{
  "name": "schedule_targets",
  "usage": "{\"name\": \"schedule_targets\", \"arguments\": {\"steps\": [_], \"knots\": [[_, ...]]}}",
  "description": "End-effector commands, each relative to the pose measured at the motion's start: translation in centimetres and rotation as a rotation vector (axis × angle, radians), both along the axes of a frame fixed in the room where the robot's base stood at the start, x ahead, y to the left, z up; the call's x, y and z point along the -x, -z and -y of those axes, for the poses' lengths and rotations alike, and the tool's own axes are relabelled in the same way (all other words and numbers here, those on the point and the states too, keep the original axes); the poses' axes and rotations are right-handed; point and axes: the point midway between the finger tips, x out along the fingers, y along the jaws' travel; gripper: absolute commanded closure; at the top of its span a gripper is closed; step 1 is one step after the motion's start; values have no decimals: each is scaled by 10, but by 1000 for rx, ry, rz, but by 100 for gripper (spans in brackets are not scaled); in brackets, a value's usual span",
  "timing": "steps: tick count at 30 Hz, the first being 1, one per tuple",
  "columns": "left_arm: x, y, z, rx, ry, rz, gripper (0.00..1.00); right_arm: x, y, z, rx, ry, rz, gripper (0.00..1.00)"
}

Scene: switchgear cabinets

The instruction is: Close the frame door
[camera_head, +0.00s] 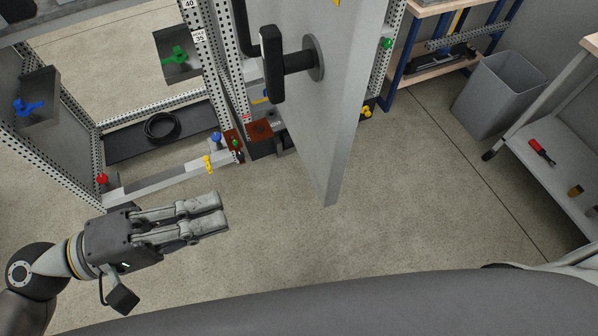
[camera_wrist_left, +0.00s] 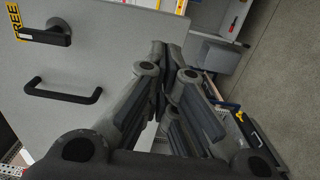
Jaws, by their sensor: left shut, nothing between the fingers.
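The frame door (camera_head: 335,100) is a light grey panel standing swung out from the cabinet frame (camera_head: 215,80) in the head view. It carries a black lever handle (camera_head: 272,65) on a round plate. In the left wrist view the door (camera_wrist_left: 100,80) fills the left side, with a black lever (camera_wrist_left: 50,35) and a black pull handle (camera_wrist_left: 62,92). My left gripper (camera_head: 224,212) is shut and empty, left of the door's lower edge and apart from it. It also shows in the left wrist view (camera_wrist_left: 175,55). My right gripper is not in view.
The open cabinet has a black tray (camera_head: 130,142) with a coiled cable (camera_head: 162,126), plus green, blue and red knobs. A grey bin (camera_head: 492,92) and a shelf cart (camera_head: 550,150) with a screwdriver (camera_head: 541,151) stand at the right. The floor around the door is clear.

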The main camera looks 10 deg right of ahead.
Motion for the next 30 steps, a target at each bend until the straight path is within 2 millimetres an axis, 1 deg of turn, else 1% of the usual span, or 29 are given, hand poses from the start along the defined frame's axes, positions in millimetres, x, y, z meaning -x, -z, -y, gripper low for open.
{"name": "schedule_targets", "arguments": {"steps": [11, 12, 24, 30], "knots": [[-9, -3, 43, 2, 2, 6, 100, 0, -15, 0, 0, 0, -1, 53], [-10, -5, 48, 3, -1, 3, 100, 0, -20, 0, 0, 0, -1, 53], [-22, -6, 107, 3, 0, 3, 100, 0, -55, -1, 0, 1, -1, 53], [-26, -2, 124, 0, -1, 2, 100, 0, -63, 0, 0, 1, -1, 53]]}}
